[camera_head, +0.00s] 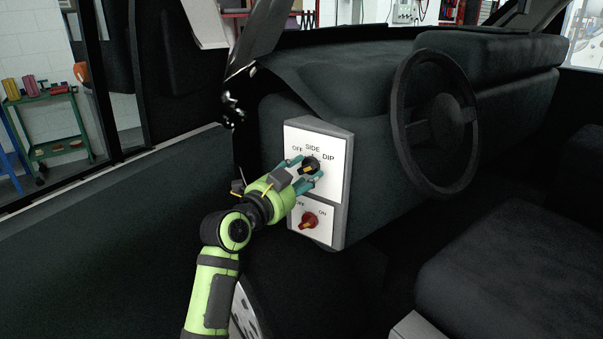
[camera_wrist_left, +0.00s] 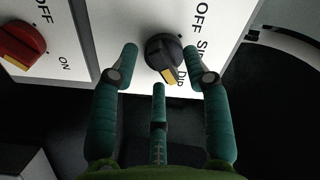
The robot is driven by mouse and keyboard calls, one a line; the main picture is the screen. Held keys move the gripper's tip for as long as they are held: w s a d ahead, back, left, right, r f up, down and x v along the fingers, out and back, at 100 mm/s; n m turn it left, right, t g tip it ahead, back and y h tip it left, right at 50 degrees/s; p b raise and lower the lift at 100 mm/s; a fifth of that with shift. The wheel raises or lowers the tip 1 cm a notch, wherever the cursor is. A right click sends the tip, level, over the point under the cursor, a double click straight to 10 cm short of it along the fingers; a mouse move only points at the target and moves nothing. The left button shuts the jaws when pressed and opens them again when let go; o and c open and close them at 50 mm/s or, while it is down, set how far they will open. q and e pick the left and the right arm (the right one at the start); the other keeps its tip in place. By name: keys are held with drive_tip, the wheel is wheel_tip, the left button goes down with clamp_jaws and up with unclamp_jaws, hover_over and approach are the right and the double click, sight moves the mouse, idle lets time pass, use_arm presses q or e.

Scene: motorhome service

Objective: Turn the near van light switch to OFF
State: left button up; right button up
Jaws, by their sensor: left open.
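The near van light switch is a black rotary knob (camera_head: 313,163) on the upper white panel (camera_head: 333,180) left of the steering wheel, labelled OFF, SIDE and DIP. In the left wrist view the knob (camera_wrist_left: 160,50) has an orange-yellow mark on its pointer, which faces the DIP label. My left gripper (camera_head: 306,169) is open at the panel. In the left wrist view its teal fingertips (camera_wrist_left: 160,57) are spread on either side of the knob, with a third finger below. I cannot tell whether they touch it. My right gripper is not in view.
A red rotary switch (camera_head: 309,220) marked OFF and ON sits on the lower panel, just below my left gripper. The steering wheel (camera_head: 398,120) and dark dashboard (camera_head: 350,75) are to the right. A dark seat (camera_head: 500,260) fills the lower right.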

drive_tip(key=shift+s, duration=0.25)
use_arm(q)
clamp_jaws()
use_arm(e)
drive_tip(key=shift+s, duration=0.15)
use_arm(q)
drive_tip(key=shift+n, duration=0.3)
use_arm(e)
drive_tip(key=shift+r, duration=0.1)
use_arm(q)
drive_tip(key=n+p, duration=0.2)
drive_tip(key=n, duration=0.3)
drive_tip(key=shift+r, duration=0.15)
drive_tip(key=n+p, duration=0.1)
drive_tip(key=n, duration=0.2)
drive_tip(key=n+p, duration=0.2)
drive_tip(key=shift+s+d+r+n, duration=0.1)
drive_tip(key=shift+r+n, duration=0.05)
drive_tip(key=shift+n, duration=0.25)
drive_tip(key=n+p, duration=0.3)
drive_tip(key=n, duration=0.2)
drive_tip(key=n+p, duration=0.2)
drive_tip(key=n, duration=0.3)
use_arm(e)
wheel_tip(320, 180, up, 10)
use_arm(q)
drive_tip(key=shift+n, duration=0.4)
